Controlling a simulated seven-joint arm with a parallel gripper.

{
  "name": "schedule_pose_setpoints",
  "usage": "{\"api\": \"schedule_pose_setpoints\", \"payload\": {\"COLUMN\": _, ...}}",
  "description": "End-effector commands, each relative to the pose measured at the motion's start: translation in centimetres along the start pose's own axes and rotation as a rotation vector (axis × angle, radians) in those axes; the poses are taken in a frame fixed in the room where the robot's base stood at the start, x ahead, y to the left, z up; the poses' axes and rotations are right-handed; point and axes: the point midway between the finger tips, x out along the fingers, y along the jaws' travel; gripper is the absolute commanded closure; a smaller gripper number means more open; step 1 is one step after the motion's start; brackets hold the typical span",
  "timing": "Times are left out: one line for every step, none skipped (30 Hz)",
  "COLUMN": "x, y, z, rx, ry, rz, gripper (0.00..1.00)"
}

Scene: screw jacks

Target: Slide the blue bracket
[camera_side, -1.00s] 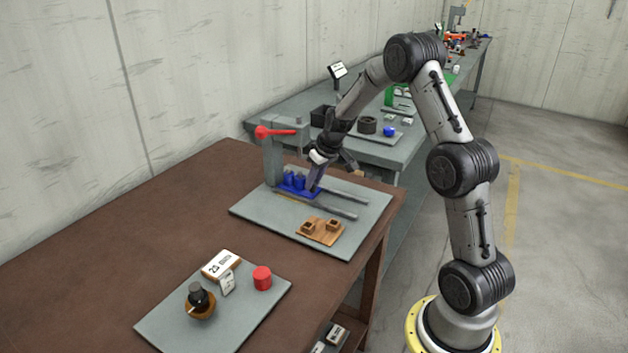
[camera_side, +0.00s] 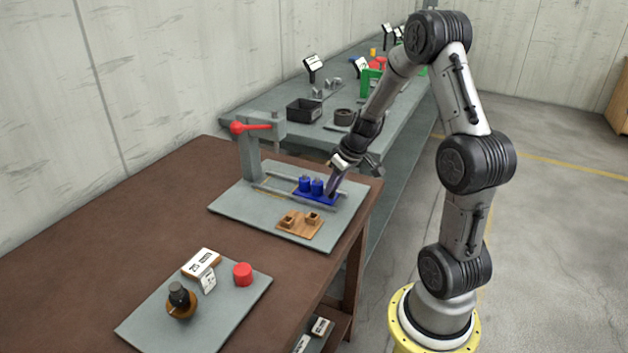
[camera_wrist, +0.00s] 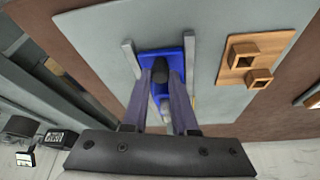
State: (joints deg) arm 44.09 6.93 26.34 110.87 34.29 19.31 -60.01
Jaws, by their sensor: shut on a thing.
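The blue bracket (camera_side: 317,198) is a flat blue plate with two upright blue cylinders, lying across two parallel grey rails (camera_side: 270,191) on a grey plate. It sits toward the right part of the rails, clear of the grey press with a red lever (camera_side: 250,127). My gripper (camera_side: 332,193) reaches down at its right end and is shut on part of it. In the wrist view the two fingers (camera_wrist: 165,92) close around a dark, rounded part over the blue bracket (camera_wrist: 190,62). The fingers hide some of the bracket.
A wooden block with two square sockets (camera_side: 301,224) lies in front of the rails. Brown table is bare at left.

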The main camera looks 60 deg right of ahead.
Motion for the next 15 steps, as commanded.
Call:
{"api": "schedule_pose_setpoints", "payload": {"x": -0.4, "y": 0.3, "z": 0.5, "rx": 0.003, "ry": 0.006, "rz": 0.004, "gripper": 1.00}}
{"api": "schedule_pose_setpoints", "payload": {"x": -0.6, "y": 0.4, "z": 0.7, "rx": 0.002, "ry": 0.006, "rz": 0.004, "gripper": 1.00}}
{"api": "schedule_pose_setpoints", "payload": {"x": -0.7, "y": 0.5, "z": 1.0, "rx": 0.002, "ry": 0.006, "rz": 0.004, "gripper": 1.00}}
{"api": "schedule_pose_setpoints", "payload": {"x": -0.7, "y": 0.5, "z": 1.2, "rx": 0.000, "ry": 0.007, "rz": 0.005, "gripper": 1.00}}
{"api": "schedule_pose_setpoints", "payload": {"x": -0.8, "y": 0.5, "z": 1.3, "rx": 0.000, "ry": 0.007, "rz": 0.004, "gripper": 1.00}}
{"api": "schedule_pose_setpoints", "payload": {"x": -0.8, "y": 0.5, "z": 1.4, "rx": 0.000, "ry": 0.007, "rz": 0.004, "gripper": 1.00}}
{"api": "schedule_pose_setpoints", "payload": {"x": -0.8, "y": 0.5, "z": 1.5, "rx": 0.000, "ry": 0.006, "rz": 0.004, "gripper": 1.00}}
{"api": "schedule_pose_setpoints", "payload": {"x": -0.8, "y": 0.5, "z": 1.5, "rx": 0.000, "ry": 0.006, "rz": 0.004, "gripper": 1.00}}
{"api": "schedule_pose_setpoints", "payload": {"x": -0.8, "y": 0.5, "z": 1.6, "rx": 0.000, "ry": 0.005, "rz": 0.004, "gripper": 1.00}}
{"api": "schedule_pose_setpoints", "payload": {"x": -0.8, "y": 0.6, "z": 1.6, "rx": 0.000, "ry": 0.005, "rz": 0.004, "gripper": 1.00}}
{"api": "schedule_pose_setpoints", "payload": {"x": -0.8, "y": 0.6, "z": 1.6, "rx": 0.000, "ry": 0.005, "rz": 0.004, "gripper": 1.00}}
{"api": "schedule_pose_setpoints", "payload": {"x": -0.8, "y": 0.6, "z": 1.6, "rx": 0.000, "ry": 0.004, "rz": 0.004, "gripper": 1.00}}
{"api": "schedule_pose_setpoints", "payload": {"x": -0.8, "y": 0.6, "z": 1.6, "rx": 0.000, "ry": 0.004, "rz": 0.004, "gripper": 1.00}}
{"api": "schedule_pose_setpoints", "payload": {"x": -0.8, "y": 0.6, "z": 1.6, "rx": 0.000, "ry": 0.003, "rz": 0.004, "gripper": 1.00}}
{"api": "schedule_pose_setpoints", "payload": {"x": -0.8, "y": 0.6, "z": 1.7, "rx": 0.000, "ry": 0.003, "rz": 0.004, "gripper": 1.00}}
